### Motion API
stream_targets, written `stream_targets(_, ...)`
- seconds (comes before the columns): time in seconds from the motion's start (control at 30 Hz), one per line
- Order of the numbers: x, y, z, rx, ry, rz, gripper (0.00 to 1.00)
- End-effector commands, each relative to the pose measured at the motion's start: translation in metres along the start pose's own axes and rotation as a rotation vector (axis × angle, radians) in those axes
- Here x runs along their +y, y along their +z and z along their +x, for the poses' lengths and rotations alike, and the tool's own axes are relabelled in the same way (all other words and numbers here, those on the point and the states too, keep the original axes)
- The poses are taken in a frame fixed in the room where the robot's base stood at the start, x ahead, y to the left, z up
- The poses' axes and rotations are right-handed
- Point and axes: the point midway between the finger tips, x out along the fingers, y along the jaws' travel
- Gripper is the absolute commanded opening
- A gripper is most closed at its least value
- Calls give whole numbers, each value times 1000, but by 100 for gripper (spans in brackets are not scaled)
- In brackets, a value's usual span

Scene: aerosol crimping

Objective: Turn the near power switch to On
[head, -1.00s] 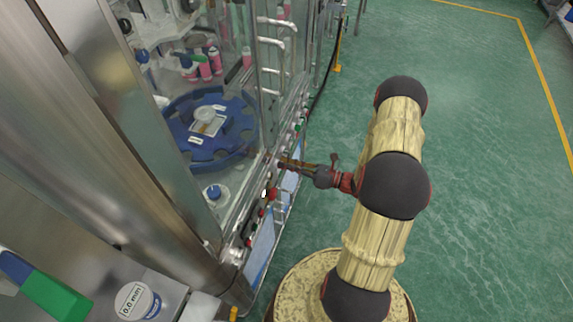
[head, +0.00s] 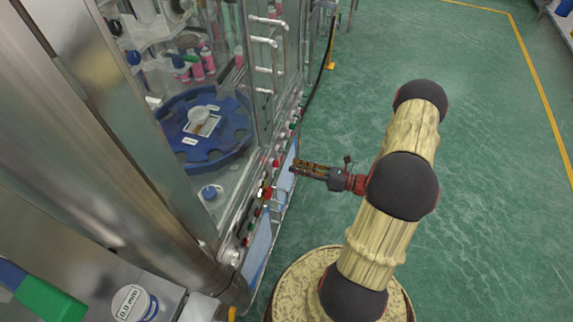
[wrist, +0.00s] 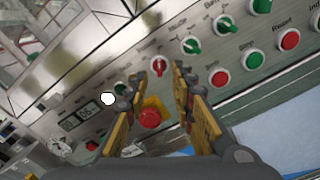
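The control panel of the machine fills the wrist view. A red rotary switch (wrist: 158,67) with a white round surround shows between my fingertips. Its small label is too blurred to read, so I cannot tell for sure that it is the near power switch. Green rotary switches (wrist: 191,46) (wrist: 223,25) sit farther right along the panel. My gripper (wrist: 159,72) is open and empty, one finger on either side of the red switch in the picture, apparently short of the panel. In the head view my gripper (head: 295,168) is just right of the panel edge.
A red mushroom button on a yellow base (wrist: 150,118) lies between the fingers. A red button (wrist: 220,78) and a green button (wrist: 254,60) are to the right, a display (wrist: 82,115) to the left. Green floor (head: 480,180) is clear beside the machine.

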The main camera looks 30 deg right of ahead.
Motion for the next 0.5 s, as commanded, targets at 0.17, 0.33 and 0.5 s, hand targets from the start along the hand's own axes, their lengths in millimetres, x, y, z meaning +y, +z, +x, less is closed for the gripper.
stream_targets(0.17,-1,0,-33,-2,-3,1,25)
stream_targets(0.33,0,0,-51,-1,-1,2,25)
stream_targets(0.5,0,0,-57,0,0,1,25)
